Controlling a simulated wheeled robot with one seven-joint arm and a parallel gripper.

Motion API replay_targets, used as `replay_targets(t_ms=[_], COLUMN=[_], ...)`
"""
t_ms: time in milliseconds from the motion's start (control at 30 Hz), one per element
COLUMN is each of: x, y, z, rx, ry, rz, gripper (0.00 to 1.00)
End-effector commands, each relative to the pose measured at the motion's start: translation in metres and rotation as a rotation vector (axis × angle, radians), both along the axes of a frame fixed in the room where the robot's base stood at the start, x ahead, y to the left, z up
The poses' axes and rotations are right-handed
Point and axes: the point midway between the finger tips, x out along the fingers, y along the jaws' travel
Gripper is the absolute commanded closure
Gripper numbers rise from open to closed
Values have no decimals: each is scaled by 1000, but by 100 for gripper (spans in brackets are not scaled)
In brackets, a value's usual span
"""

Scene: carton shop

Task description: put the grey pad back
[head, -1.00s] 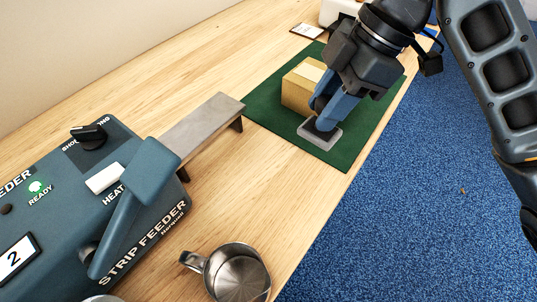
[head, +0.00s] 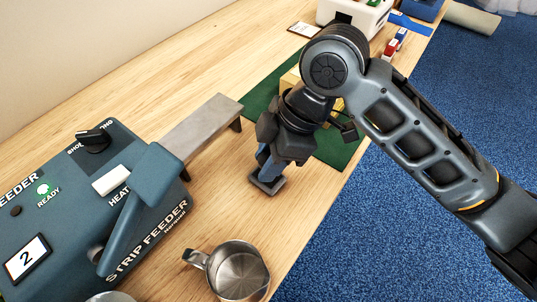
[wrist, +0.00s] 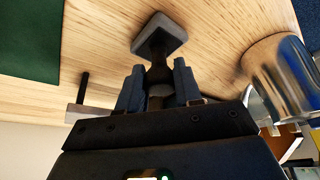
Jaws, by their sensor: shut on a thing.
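The grey pad (wrist: 160,36) is a rounded square plate on a dark stem. My gripper (head: 267,165) is shut on the stem, with the plate pointing down at the table; the wrist view shows the two blue fingers (wrist: 156,88) either side of it. In the head view the pad (head: 266,186) is over bare wood between the metal strip and the steel jug. I cannot tell whether it touches the table. The green mat (head: 262,103) lies behind my gripper, with the carton (head: 290,79) on it mostly hidden by my arm.
The strip feeder (head: 100,215) with its lever and metal outlet strip (head: 205,130) stands at the left. The steel jug (head: 238,272) stands near the front edge and also shows in the wrist view (wrist: 284,75). A white bin (head: 365,16) is at the back.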

Motion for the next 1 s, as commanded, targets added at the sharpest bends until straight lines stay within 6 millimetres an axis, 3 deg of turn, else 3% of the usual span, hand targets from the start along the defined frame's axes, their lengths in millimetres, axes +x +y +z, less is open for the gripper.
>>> replay_targets(t_ms=[267, 300, 533, 867, 1000], x=[0, 0, 0, 1, 2], y=[0, 0, 0, -1, -8], z=[-2, -1, -1, 3, 20], rx=[0, 0, 0, 0, 2], ry=[-1, -1, -1, -1, -4], rz=[0, 0, 0, 0, 0], gripper=[90, 62, 40, 40, 40])
